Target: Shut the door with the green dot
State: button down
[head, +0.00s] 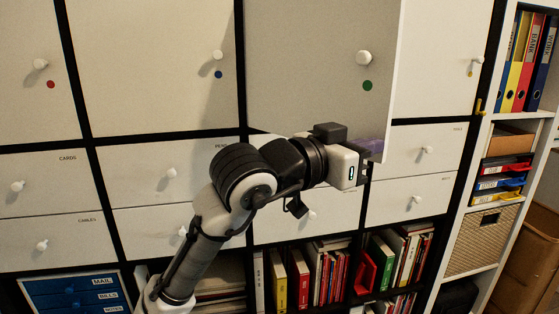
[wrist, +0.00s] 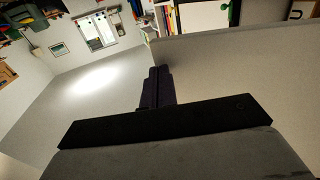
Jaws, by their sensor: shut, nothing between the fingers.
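The door with the green dot (head: 315,60) is the tall pale panel at the upper middle of the head view. It stands ajar, its right edge swung out towards me and its left edge by the dark frame. The green dot (head: 367,85) sits below its round white knob (head: 364,58). My gripper (head: 372,149) is shut and empty at the door's lower right corner; I cannot tell whether it touches. In the wrist view its dark fingers (wrist: 157,80) lie together beside a large pale panel (wrist: 245,75), apparently this door.
The blue-dot door (head: 160,60), red-dot door (head: 30,70) and yellow-dot door (head: 440,60) look shut. Drawers with white knobs (head: 426,150) run below, above shelves of books (head: 325,275). An open shelf with binders (head: 528,60) stands at the right.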

jog(key=w+d+n+t+y+p, duration=0.2)
jog(key=w+d+n+t+y, duration=0.35)
jog(key=w+d, duration=0.5)
jog(key=w+n+t+y+p, duration=0.2)
jog(key=w+n+y, duration=0.5)
jog(key=w+y, duration=0.5)
jog(key=w+p, duration=0.1)
jog(key=w, duration=0.5)
jog(key=shift+a+r+n+t, duration=0.25)
jog(key=shift+a+n+t, duration=0.1)
